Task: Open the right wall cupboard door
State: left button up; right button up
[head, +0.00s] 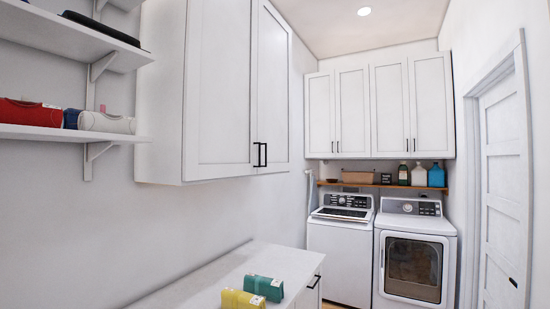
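A white wall cupboard (160,85) hangs close by on the left wall. Its left door (218,75) and right door (272,75) are both shut. Two short black handles sit side by side at the lower inner corners; the right one (265,154) is on the right door. More white wall cupboards (388,105) hang on the back wall above the machines, with several doors, all shut, and small dark handles low down. Neither of my grippers is in view.
A white counter (200,290) below the near cupboard holds a teal packet (263,288) and a yellow packet (240,300). Wall shelves (70,133) stand out at left. A washer (340,250), a dryer (414,255) and a wooden shelf (385,185) with bottles are at the back; a white door (503,190) is right.

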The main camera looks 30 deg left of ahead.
aim_at(274, 78)
jog(key=i, duration=2.05)
jog(key=u, duration=0.15)
